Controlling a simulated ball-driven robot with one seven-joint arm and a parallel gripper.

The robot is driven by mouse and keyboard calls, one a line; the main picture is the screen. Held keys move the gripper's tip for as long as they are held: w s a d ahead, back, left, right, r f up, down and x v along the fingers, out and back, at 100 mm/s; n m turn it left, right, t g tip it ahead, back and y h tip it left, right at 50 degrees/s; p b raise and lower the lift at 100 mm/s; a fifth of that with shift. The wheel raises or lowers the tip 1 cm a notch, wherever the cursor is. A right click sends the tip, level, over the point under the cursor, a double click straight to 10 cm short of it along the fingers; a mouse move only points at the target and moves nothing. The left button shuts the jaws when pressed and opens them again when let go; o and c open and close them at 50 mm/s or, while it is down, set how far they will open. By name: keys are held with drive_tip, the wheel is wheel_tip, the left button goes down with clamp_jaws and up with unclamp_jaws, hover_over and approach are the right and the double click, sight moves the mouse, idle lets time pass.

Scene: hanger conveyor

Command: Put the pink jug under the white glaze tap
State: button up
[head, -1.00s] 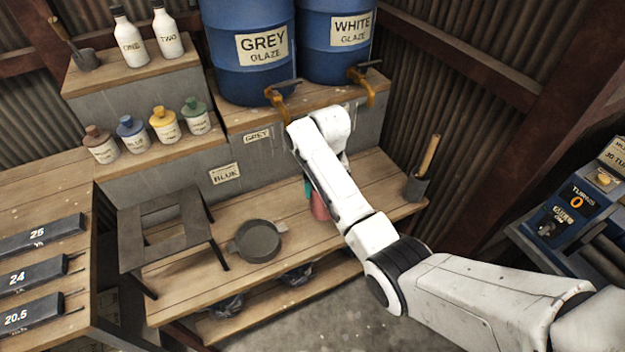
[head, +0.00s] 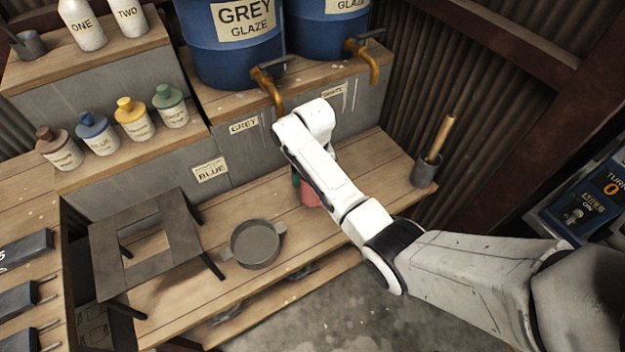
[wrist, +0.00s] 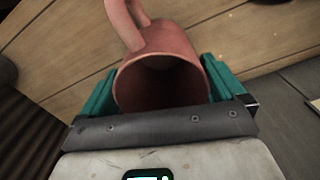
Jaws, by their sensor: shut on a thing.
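The pink jug (wrist: 163,75) is between the teal fingers of my gripper (wrist: 160,92) in the wrist view, its open mouth facing the camera and its handle at the top. In the head view the pink jug (head: 309,194) is mostly hidden behind my arm, over the lower wooden shelf; I cannot tell whether it touches the boards. My gripper is shut on it. The white glaze tap (head: 368,60) is brass-coloured and sticks out from the right blue barrel (head: 318,35), above and to the right of the jug.
The grey glaze tap (head: 270,90) is left of the white one. A grey pan (head: 255,243) and a dark stand (head: 150,245) are left on the lower shelf. A pot with a wooden handle (head: 426,170) stands at its right end. The boards between pan and pot look clear.

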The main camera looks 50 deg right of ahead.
drive_tip(key=shift+s+f+b, duration=0.15)
drive_tip(key=shift+f+b, duration=0.4)
drive_tip(key=shift+f, duration=0.3)
drive_tip(key=shift+f, duration=0.2)
drive_tip(key=o, duration=1)
drive_tip(key=shift+o, duration=0.2)
wheel_tip(320, 180, up, 12)
drive_tip(key=shift+r+p, duration=0.2)
drive_tip(key=shift+p, duration=0.2)
